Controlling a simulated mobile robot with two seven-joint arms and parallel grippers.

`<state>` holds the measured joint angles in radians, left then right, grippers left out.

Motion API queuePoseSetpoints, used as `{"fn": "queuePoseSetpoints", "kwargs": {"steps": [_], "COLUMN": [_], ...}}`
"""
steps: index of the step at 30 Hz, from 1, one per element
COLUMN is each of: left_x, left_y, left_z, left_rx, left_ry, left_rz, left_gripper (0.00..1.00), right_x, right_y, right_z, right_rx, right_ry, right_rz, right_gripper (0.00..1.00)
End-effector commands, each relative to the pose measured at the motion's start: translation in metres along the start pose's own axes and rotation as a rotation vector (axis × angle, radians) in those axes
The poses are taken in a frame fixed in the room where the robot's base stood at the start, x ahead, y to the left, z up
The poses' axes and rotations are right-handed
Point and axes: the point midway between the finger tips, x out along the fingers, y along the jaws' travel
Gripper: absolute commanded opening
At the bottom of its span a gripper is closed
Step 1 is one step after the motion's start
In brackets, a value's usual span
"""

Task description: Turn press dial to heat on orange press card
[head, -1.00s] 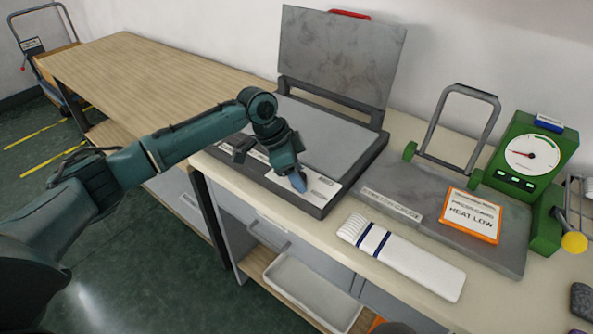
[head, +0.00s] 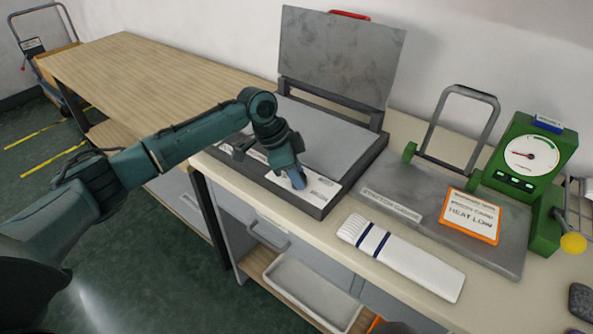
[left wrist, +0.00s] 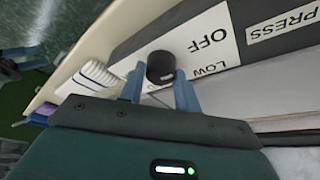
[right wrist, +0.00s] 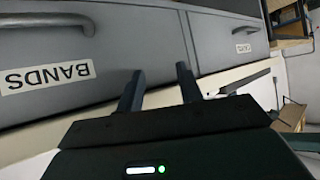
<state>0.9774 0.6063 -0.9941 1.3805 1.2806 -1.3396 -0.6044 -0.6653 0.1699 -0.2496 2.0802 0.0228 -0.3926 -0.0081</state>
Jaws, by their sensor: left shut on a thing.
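The press (head: 335,140) stands on the bench with its lid (head: 340,55) raised. Its black round dial (left wrist: 160,67) shows in the left wrist view, on a white label with OFF and LOW printed beside it; I cannot make out a pointer on it. My left gripper (head: 297,180) is at the press's front edge, its blue fingers (left wrist: 160,85) shut on the dial and hiding it in the head view. The orange-edged press card (head: 470,216) lies on the grey stand to the right and reads HEAT LOW. My right gripper (right wrist: 160,88) is open and empty before the drawers.
A white knitted piece with blue stripes (head: 405,257) lies on the bench front. A green gauge (head: 530,155) stands on the grey plate (head: 395,188) at right. A drawer labelled BANDS (right wrist: 50,75) shows in the right wrist view. A white tray (head: 310,290) sits below the bench.

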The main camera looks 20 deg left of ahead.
Motion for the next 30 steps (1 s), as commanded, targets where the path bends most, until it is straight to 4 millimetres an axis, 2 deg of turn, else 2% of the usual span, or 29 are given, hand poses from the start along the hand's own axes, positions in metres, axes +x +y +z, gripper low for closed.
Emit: {"fn": "queuePoseSetpoints", "kwargs": {"steps": [8,20,30], "left_x": [-0.001,0.002,0.002], "left_y": [-0.001,-0.003,-0.004], "left_z": [-0.001,-0.002,-0.003], "left_rx": [0.18,0.53,0.771], "left_ry": [0.002,0.003,0.002], "left_rz": [0.079,0.223,0.32], "left_gripper": [0.1,0.1,0.1], "right_x": [-0.004,0.002,0.005], "right_y": [0.002,0.002,-0.002], "right_z": [0.001,0.011,0.005], "right_rx": [0.005,0.005,0.001], "right_ry": [-0.019,-0.022,0.012], "right_rz": [0.007,0.008,-0.006], "right_gripper": [0.36,0.36,0.36]}}
